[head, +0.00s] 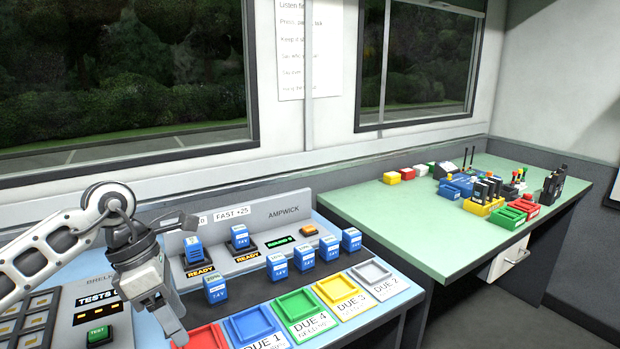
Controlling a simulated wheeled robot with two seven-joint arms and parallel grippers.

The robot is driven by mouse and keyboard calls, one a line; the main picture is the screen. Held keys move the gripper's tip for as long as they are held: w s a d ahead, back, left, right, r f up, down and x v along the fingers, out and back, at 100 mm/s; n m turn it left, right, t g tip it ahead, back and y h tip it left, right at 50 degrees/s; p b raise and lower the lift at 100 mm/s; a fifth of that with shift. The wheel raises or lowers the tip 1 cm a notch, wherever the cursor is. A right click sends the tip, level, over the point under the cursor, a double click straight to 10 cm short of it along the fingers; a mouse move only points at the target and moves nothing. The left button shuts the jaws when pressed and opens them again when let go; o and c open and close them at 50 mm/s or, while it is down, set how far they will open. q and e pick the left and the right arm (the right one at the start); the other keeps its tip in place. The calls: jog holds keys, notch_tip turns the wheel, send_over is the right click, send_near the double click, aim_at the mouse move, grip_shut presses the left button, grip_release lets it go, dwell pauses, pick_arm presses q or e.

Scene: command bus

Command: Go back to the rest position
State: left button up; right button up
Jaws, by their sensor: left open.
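My left gripper (165,292) hangs at the end of the white left arm on the left side of the head view. It is open, with no object seen between its fingers. It is above the left part of the console, close to the red tray (204,338). The arm comes in from the left edge, above the tester panel (92,302). My right gripper is not in view.
Blue batteries (215,287) stand on the console, and two sit in the charger (262,240). Coloured trays (298,306) line its front. A green table (400,215) at right holds radios (487,188) and small boxes. Its near left part is clear.

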pick_arm(q)
jog(key=s+d+f+g+h, duration=0.15)
jog(key=s+d+h, duration=0.35)
jog(key=d, duration=0.6)
jog(key=s+d+r+n+t+h, duration=0.2)
jog(key=d+r+n+t+h, duration=0.3)
jog(key=d+n+t+h, duration=0.65)
jog(key=w+a+f+n+t+y, duration=0.1)
jog(key=a+f+n+t+y, duration=0.3)
jog(key=n, duration=0.7)
jog(key=w+a+f+n+t+y, duration=0.1)
jog(key=a+f+n+t+y, duration=0.3)
jog(key=n, duration=0.6)
jog(key=s+a+f+n+g+y, duration=0.3)
jog(key=s+a+f+n+y, duration=0.1)
jog(key=s+f+n, duration=0.2)
jog(key=s+a+f+n+g+y, duration=0.3)
jog(key=s+f+n+y, duration=0.2)
jog(key=f+n, duration=0.3)
notch_tip(320, 180, down, 3)
jog(key=shift+s+a+r+g, duration=0.1)
jog(key=shift+s+a+g, duration=0.3)
jog(key=shift+s, duration=0.2)
grip_shut()
